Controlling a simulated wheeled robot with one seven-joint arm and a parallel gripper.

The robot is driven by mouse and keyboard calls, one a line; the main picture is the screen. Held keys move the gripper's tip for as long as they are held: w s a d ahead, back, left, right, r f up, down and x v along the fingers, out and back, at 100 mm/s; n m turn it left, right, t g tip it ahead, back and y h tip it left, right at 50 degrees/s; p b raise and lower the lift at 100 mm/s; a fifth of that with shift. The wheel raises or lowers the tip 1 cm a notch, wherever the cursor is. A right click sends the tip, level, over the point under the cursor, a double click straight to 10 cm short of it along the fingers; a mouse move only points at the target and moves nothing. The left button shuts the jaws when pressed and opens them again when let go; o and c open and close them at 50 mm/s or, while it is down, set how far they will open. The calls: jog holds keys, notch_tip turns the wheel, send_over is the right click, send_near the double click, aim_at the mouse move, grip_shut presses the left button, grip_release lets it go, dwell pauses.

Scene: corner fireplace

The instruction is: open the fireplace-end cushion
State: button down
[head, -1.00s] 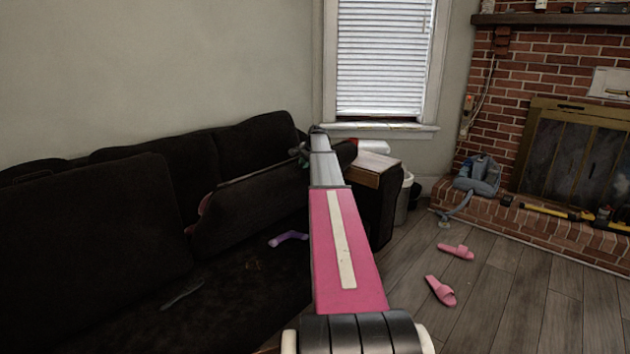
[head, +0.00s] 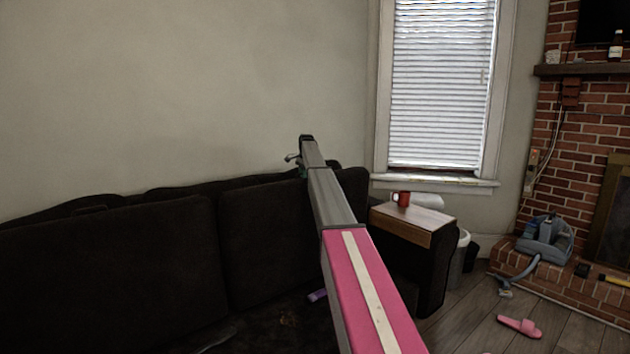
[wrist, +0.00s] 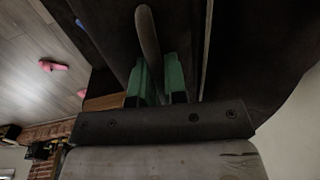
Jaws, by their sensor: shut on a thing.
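The fireplace-end cushion (head: 268,240) is a dark slab on the black sofa, the one nearest the window. In the head view it stands raised, close to upright, in front of the sofa back. My gripper (head: 302,170) is at its top edge, small and partly hidden by my arm. In the wrist view, my green fingers (wrist: 157,64) are shut around a slim grey-brown bar (wrist: 149,35) that stands against dark upholstery. How the bar joins the cushion is hard to tell. A purple thing (head: 317,296) lies low in front of the cushion.
A wooden tray (head: 420,221) with a red mug (head: 401,199) sits on the sofa arm. A grey-blue vacuum (head: 546,240) rests at the brick hearth. A pink slipper (head: 519,326) lies on the open floor.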

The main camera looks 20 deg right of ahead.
aim_at(299, 178)
jog(key=shift+w+a+f, duration=0.1)
jog(key=shift+w+a, duration=0.25)
jog(key=shift+w, duration=0.5)
jog(key=shift+w+a+f, duration=0.1)
jog(key=shift+w+a, duration=0.25)
jog(key=shift+w, duration=0.5)
jog(key=c, duration=1.2)
grip_release()
jog(key=shift+r, duration=0.15)
notch_tip(299, 178, up, 11)
jog(key=s, duration=0.1)
jog(key=shift+s+d+f, duration=0.2)
jog(key=shift+d, duration=0.1)
jog(key=o, duration=1.2)
jog(key=shift+f, duration=0.1)
